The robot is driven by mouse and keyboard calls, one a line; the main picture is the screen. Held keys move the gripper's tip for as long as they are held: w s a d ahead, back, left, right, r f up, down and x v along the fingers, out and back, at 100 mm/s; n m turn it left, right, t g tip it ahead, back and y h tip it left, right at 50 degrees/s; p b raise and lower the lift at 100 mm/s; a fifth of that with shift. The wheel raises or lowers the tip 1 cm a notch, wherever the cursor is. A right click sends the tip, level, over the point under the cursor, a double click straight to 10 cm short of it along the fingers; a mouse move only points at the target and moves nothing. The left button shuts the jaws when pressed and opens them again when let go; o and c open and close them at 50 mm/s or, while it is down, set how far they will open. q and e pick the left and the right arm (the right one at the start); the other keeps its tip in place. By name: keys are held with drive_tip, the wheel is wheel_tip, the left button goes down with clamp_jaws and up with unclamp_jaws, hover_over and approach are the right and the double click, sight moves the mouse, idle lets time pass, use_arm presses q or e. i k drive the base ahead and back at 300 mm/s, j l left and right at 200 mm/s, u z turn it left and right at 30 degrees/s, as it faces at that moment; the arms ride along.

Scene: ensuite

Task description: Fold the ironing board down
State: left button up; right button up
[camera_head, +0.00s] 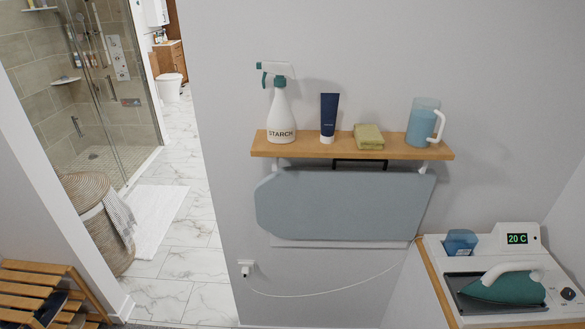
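The ironing board (345,205) has a blue-grey padded face and hangs on the wall under a wooden shelf. It appears folded up flat against the wall, its face turned toward me. Its left end is tapered. A dark bracket (358,162) shows between the shelf and the board's top edge, and a pale strip shows along the lower edge. Neither of my grippers is in view.
The wooden shelf (350,149) holds a starch spray bottle (281,115), a dark tube (328,118), a folded cloth (368,136) and a blue jug (422,122). An iron (503,284) sits on its station (495,240) at right; a white cord (310,294) crosses below the board.

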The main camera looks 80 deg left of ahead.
sight(334, 202)
drive_tip(key=u, duration=2.05)
